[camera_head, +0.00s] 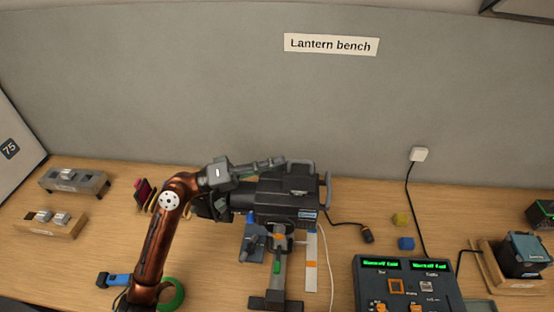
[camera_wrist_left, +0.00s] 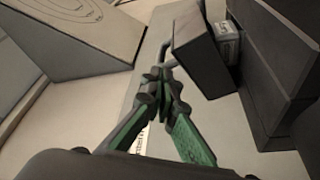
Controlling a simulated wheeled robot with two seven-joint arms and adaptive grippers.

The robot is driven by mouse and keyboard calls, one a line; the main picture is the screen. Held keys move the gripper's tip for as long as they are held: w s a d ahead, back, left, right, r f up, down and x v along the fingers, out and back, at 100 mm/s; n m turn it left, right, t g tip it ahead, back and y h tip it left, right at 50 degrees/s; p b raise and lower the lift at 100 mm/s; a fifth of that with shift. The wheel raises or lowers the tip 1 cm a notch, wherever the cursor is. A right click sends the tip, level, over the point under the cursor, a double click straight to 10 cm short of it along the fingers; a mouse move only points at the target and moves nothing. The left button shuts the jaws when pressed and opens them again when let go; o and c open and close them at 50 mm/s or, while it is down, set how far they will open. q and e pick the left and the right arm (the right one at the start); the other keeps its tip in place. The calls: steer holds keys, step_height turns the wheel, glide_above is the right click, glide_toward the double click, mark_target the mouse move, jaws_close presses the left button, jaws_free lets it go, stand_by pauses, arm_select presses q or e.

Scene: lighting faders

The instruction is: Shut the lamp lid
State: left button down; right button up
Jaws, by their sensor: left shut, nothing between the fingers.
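The dark lamp (camera_head: 272,199) stands on a stand in the middle of the bench. Its upper part with a grey bar handle (camera_head: 301,163) is at the back top; from the head I cannot tell the lid's angle. In the left wrist view a dark panel (camera_wrist_left: 204,62), apparently the lid, juts out from the lamp body (camera_wrist_left: 273,65), with the grey handle (camera_wrist_left: 165,52) at its edge. My left gripper (camera_head: 281,161) is shut and empty, its fingertips close to the handle; in the wrist view its fingertips (camera_wrist_left: 161,74) are just below it. Contact is unclear. My right gripper is not in view.
A control console (camera_head: 408,275) with green displays stands front right. A dark boxed device (camera_head: 525,254) is at far right. Trays (camera_head: 75,182) sit at left. A green tape roll (camera_head: 173,294) lies near my left arm.

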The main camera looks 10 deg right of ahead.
arm_select(q)
steer(key=shift+s+a+f+b, duration=0.25)
steer(key=shift+s+f+b, duration=0.35)
steer(key=shift+s+f, duration=0.55)
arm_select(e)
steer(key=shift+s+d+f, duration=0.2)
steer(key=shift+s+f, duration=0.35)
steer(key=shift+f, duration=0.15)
arm_select(q)
steer(key=shift+s, duration=0.1)
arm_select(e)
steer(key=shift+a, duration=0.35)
